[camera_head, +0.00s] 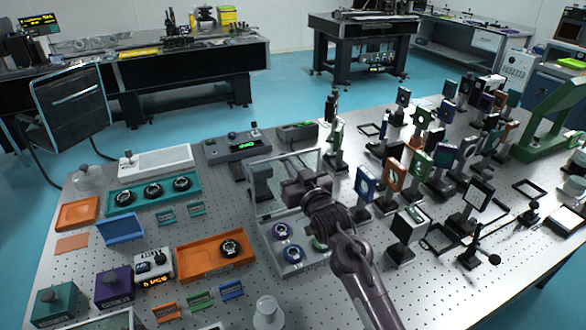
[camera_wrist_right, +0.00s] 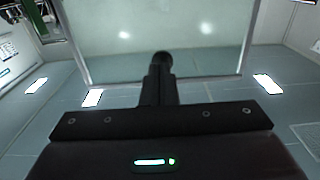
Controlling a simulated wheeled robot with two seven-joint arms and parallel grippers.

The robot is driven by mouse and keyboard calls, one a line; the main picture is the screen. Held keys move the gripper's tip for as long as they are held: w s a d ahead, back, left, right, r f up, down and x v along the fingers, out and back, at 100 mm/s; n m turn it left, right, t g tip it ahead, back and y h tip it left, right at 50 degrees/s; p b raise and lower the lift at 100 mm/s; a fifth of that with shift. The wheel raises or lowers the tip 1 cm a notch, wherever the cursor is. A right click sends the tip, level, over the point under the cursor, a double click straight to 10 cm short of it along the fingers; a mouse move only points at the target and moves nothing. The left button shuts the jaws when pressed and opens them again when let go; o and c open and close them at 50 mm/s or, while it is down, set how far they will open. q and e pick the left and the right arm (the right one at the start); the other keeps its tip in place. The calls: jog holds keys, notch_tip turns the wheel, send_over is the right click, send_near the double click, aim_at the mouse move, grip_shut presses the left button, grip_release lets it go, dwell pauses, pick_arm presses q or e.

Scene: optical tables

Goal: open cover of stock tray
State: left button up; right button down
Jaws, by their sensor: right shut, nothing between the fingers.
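The stock tray (camera_head: 312,262) is a light grey tray on the perforated optical table, holding round parts with blue and green rings. Its clear, thin-framed cover (camera_head: 254,208) stands raised at the tray's back edge. My right gripper (camera_head: 290,186) is in front of the cover and above the tray, with its fingers shut and empty. In the right wrist view the shut fingers (camera_wrist_right: 162,58) overlap the lower part of the clear panel (camera_wrist_right: 205,45); I cannot tell whether they touch it. My arm hides part of the tray. My left gripper is not in view.
An orange tray (camera_head: 190,268) with one round part lies left of the stock tray. A grey device with a green display (camera_head: 240,146) stands behind it. Many upright optic mounts (camera_head: 366,186) crowd the right. A pale knob-shaped piece (camera_head: 267,312) stands at the front.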

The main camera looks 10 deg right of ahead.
aim_at(287, 158)
jog(key=p, duration=0.1)
jog(key=w+r+g+p, duration=0.1)
jog(key=w+p, duration=0.1)
jog(key=shift+w+a+r+p, duration=0.15)
jog(key=shift+w+a+p, duration=0.1)
jog(key=shift+p, duration=0.15)
jog(key=shift+w+a+f+g+p, duration=0.1)
jog(key=shift+w+f+g+p, duration=0.15)
jog(key=shift+w+g+p, duration=0.25)
jog(key=shift+w+f, duration=0.1)
jog(key=shift+f, duration=0.1)
